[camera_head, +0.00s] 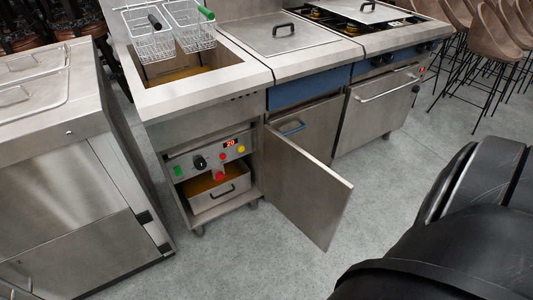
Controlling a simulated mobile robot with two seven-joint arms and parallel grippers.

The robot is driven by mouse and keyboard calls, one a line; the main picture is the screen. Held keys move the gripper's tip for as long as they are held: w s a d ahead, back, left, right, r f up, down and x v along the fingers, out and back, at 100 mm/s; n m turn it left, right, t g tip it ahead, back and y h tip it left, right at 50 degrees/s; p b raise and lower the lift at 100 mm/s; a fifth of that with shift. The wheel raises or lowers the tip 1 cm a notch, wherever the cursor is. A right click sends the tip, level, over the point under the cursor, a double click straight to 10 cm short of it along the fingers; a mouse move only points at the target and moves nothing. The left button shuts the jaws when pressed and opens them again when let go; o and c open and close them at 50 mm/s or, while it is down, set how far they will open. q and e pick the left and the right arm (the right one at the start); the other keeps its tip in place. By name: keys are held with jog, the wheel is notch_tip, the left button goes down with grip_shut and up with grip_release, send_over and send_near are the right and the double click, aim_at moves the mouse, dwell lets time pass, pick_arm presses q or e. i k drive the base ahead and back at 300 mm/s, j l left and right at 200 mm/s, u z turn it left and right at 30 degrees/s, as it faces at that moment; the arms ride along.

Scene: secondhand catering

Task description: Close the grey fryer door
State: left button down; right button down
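The grey fryer door (303,187) stands wide open, swung out from the right side of the fryer cabinet. A black part of my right arm fills the lower right corner, apart from the door. Neither of my grippers shows in view.
A stainless steel unit (75,190) stands to the left of the fryer. A stove (379,105) with an oven handle stands to the right. Brown bar stools (484,40) fill the upper right. Grey floor (400,190) is clear in front of the door.

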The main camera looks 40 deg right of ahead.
aim_at(314, 198)
jog(key=l+u, duration=0.25)
jog(key=l, duration=0.2)
jog(key=k+l+u, duration=0.2)
jog(key=l, duration=0.2)
jog(key=l+u, duration=0.25)
jog(key=l, duration=0.2)
jog(key=k+l, duration=0.1)
jog(key=l, duration=0.4)
jog(key=k+l, duration=0.1)
jog(key=l, duration=0.45)
jog(key=k+l, duration=0.15)
jog(key=l, duration=0.35)
jog(key=k+l, duration=0.1)
jog(key=l, duration=0.4)
